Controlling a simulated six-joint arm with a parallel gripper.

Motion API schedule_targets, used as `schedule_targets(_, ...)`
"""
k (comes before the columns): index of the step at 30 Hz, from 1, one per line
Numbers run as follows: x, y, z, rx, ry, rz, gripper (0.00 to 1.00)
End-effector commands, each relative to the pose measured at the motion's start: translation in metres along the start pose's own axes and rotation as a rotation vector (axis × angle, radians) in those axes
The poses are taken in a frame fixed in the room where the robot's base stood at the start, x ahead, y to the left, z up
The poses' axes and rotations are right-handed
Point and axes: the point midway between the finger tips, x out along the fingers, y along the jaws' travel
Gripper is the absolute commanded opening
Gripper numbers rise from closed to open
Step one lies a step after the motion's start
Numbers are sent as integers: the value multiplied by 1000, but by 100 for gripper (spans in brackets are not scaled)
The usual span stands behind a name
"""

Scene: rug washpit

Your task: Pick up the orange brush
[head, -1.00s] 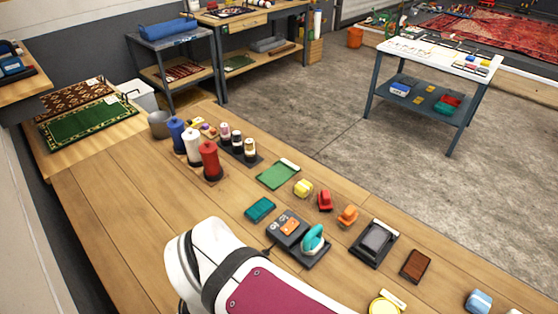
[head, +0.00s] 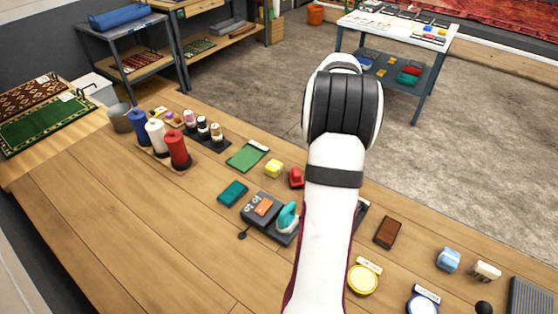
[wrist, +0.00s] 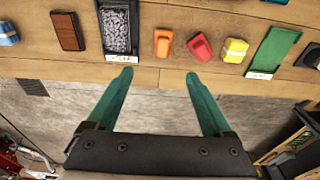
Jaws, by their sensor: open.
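The orange brush (wrist: 163,42) lies near the bench edge in the wrist view, between the grey-filled tray (wrist: 117,30) and the red brush (wrist: 200,46). My gripper (wrist: 159,74) is open and empty, with its two teal fingers spread apart. In the wrist picture, the orange brush appears just beyond the gap between the fingertips, and no finger appears to touch it. In the head view my arm covers the place of the orange brush, and the gripper is not visible there. The red brush also shows in the head view (head: 296,178).
A yellow brush (wrist: 235,49) and a green pad (wrist: 273,50) lie beyond the red brush. A brown block (wrist: 67,31) lies past the tray. Open floor lies beyond the bench edge.

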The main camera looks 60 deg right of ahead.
Motion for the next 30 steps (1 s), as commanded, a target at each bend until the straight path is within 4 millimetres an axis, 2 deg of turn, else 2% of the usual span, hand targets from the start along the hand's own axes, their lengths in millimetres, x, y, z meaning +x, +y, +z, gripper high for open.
schedule_targets(7, 70, 0, 2, -1, -5, 2, 85)
schedule_targets(9, 84, 0, 2, -1, -4, 1, 85)
schedule_targets(14, 104, -2, 3, -2, -4, 0, 85)
schedule_targets(19, 139, -6, 6, -3, -5, 0, 85)
schedule_targets(22, 148, -6, 6, -2, -2, -2, 85)
schedule_targets(28, 150, -6, 5, -2, -2, -2, 85)
schedule_targets(30, 149, -6, 6, -2, -2, -2, 74)
